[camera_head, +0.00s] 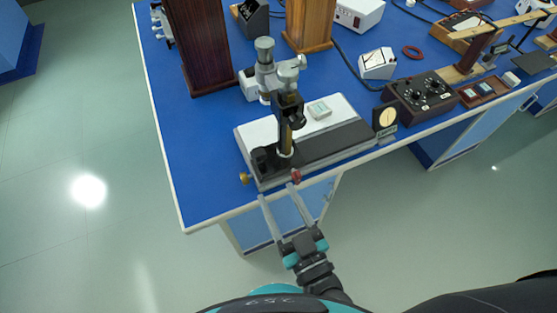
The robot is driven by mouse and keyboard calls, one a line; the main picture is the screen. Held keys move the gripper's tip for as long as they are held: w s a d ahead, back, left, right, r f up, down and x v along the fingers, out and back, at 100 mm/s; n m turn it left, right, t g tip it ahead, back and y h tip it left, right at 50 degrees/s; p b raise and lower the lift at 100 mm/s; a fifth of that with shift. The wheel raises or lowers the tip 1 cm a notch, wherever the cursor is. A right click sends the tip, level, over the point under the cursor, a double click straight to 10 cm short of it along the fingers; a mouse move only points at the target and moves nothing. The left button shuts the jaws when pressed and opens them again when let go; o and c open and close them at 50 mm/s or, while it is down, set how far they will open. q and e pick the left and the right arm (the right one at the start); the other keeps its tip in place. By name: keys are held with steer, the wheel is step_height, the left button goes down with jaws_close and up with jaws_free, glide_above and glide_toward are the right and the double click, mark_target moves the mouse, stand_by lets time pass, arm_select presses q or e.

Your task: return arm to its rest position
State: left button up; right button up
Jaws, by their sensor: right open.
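My right gripper (278,192) is at the front edge of the bench in the head view. Its two long pale fingers are spread apart, with nothing between them, and point toward the travelling microscope (286,120). The fingertips show just in front of the microscope's base, near a small red knob (296,176); I cannot tell if they touch anything. My right arm runs from the gripper down to the bottom of the view. My left gripper is not in view.
The blue bench top (190,165) has bare room left of the microscope. Wooden cases (200,45) stand behind it. A black dial box (420,97) and a white meter (377,64) stand to the right. Open floor (90,200) lies left of and in front of the bench.

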steer(key=s+d+f+g+h+b, duration=0.1)
steer(key=s+d+f+g, duration=0.15)
steer(key=f, duration=0.65)
steer(key=s+d+f+g+h+b, duration=0.1)
steer(key=s+d+f+g, duration=0.15)
steer(key=f, duration=0.75)
steer(key=s+d+f+g+h+b, duration=0.1)
steer(key=s+d+f+g, duration=0.15)
steer(key=f, duration=0.65)
steer(key=s+d+f+g+h, duration=0.1)
steer(key=s+d+f+g, duration=0.3)
steer(key=s+f, duration=0.2)
steer(key=s+d+f+m+g+h+b, duration=0.1)
steer(key=s+d+f+g+h, duration=0.1)
steer(key=s+d+f+g, duration=0.2)
steer(key=s+d+f, duration=0.1)
steer(key=s+f, duration=0.2)
steer(key=s, duration=0.3)
steer(key=shift+s+m, duration=0.15)
steer(key=shift+m, duration=0.15)
steer(key=shift+g, duration=0.25)
